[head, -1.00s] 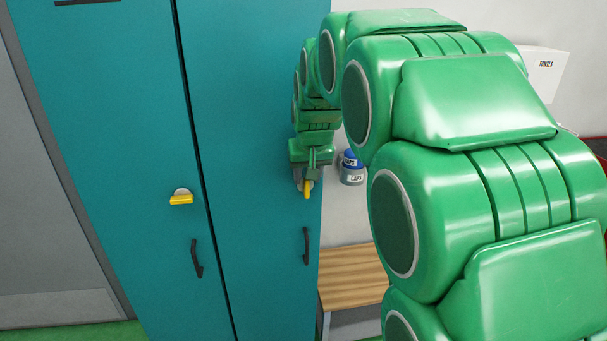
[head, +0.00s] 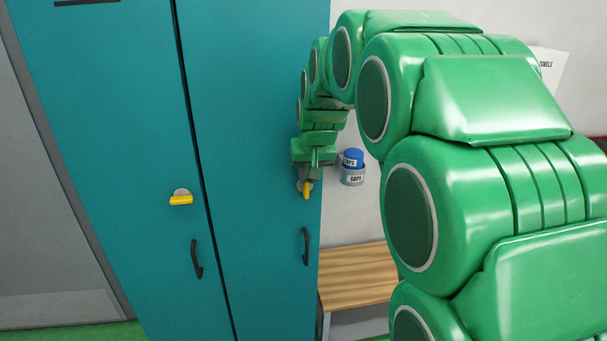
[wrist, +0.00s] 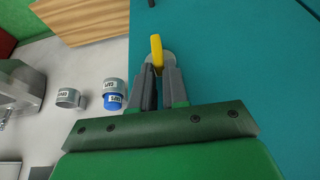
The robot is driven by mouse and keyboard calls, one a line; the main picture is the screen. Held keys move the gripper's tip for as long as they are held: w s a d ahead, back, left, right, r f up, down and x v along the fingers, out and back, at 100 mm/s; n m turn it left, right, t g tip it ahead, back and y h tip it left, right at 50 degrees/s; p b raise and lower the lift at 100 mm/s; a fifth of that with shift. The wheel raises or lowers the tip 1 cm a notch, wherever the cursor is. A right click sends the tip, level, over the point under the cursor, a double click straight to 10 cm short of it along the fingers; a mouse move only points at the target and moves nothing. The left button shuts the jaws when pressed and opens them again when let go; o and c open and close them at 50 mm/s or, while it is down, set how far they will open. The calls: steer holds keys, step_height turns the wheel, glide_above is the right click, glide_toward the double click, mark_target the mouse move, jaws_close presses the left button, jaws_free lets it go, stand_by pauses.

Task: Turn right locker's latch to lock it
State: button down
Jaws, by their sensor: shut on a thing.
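The right locker (head: 250,120) is a tall teal door with a black handle (head: 306,246) low on its right side. Its yellow latch (head: 308,190) sits above the handle on a round plate and points roughly downward in the head view. The same latch (wrist: 156,48) shows at the top of the wrist view. My gripper (head: 308,180) is at this latch, with its grey fingers (wrist: 160,75) shut on its near end. The fingers hide part of the latch and plate.
The left locker (head: 105,120) has a yellow latch (head: 181,199) lying sideways and a black handle (head: 196,259). Right of the lockers are cups labelled CAPS (head: 353,175) on the wall and a wooden bench (head: 355,276). A white TOWELS box (head: 545,75) is partly behind my arm.

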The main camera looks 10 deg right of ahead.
steer(key=shift+d+y, duration=0.1)
steer(key=shift+y, duration=0.4)
steer(key=d+f+m+t+y, duration=0.2)
steer(key=d+f+m+y, duration=0.2)
steer(key=y, duration=1.1)
steer(key=shift+d+f, duration=0.2)
steer(key=shift+f, duration=0.1)
stand_by(0.4)
steer(key=shift+a+m, duration=0.1)
steer(key=shift+m, duration=0.2)
stand_by(0.4)
